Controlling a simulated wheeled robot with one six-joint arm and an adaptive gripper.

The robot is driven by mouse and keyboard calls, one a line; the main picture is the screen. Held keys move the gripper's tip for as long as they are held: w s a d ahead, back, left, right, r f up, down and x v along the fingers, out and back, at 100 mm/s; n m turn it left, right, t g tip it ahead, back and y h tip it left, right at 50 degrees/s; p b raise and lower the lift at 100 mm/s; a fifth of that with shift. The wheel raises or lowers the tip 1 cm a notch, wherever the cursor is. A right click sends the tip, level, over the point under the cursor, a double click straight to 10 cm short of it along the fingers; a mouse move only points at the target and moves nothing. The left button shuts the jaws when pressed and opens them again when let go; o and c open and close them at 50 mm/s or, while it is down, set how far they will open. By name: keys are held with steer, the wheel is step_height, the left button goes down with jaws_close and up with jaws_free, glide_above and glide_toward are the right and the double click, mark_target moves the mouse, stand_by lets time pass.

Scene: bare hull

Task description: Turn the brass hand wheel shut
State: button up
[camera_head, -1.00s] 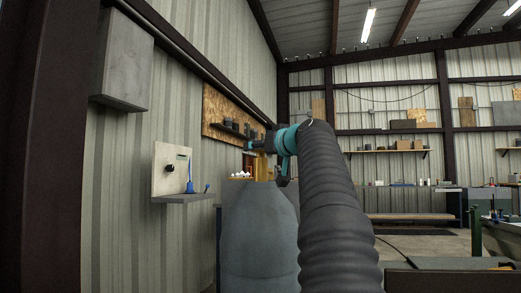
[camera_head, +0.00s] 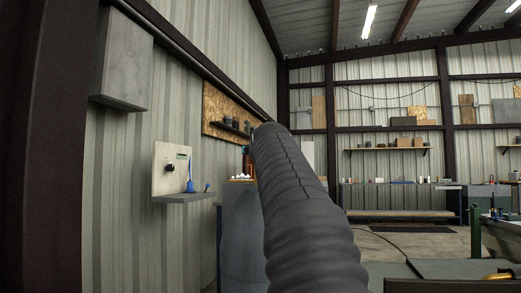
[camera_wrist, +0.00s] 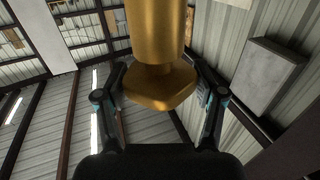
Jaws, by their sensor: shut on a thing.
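The brass hand wheel (camera_wrist: 160,88) shows close up in the wrist view as a flared, angular brass piece below a thick brass cylinder (camera_wrist: 155,30). My gripper (camera_wrist: 162,100) has one finger on each side of the flared part and is shut on it. The exact contact at the fingertips is hard to make out. In the head view my dark ribbed arm hides the gripper and the brass wheel.
A grey box (camera_head: 122,62) hangs on the left wall. Below it a pale panel (camera_head: 171,170) with a black knob stands over a small shelf (camera_head: 184,198) holding blue items. A grey cabinet (camera_head: 240,235) stands behind my arm. Floor is open at the back right.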

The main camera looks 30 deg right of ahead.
steer(key=shift+a+m+g+h, duration=0.1)
steer(key=shift+m+g+h, duration=0.3)
steer(key=shift+h, duration=0.1)
steer(key=shift+w+m+g+h+b, duration=0.15)
steer(key=shift+m+g+h+b, duration=0.45)
steer(key=shift+m+g+h, duration=1.85)
steer(key=m+g+h+p, duration=0.1)
steer(key=m+g+h, duration=0.1)
steer(key=g, duration=0.1)
steer(key=shift+m+g+h+p, duration=0.55)
steer(key=shift+m+g, duration=0.6)
steer(key=shift+g, duration=0.7)
steer(key=shift+f+m+g+p, duration=0.1)
steer(key=shift+m+g+p, duration=0.5)
steer(key=shift+g, duration=0.5)
steer(key=o, duration=1.2)
steer(key=shift+d, duration=0.25)
steer(key=shift+c, duration=0.2)
steer(key=shift+a, duration=0.1)
steer(key=s+a, duration=0.1)
steer(key=a, duration=1.1)
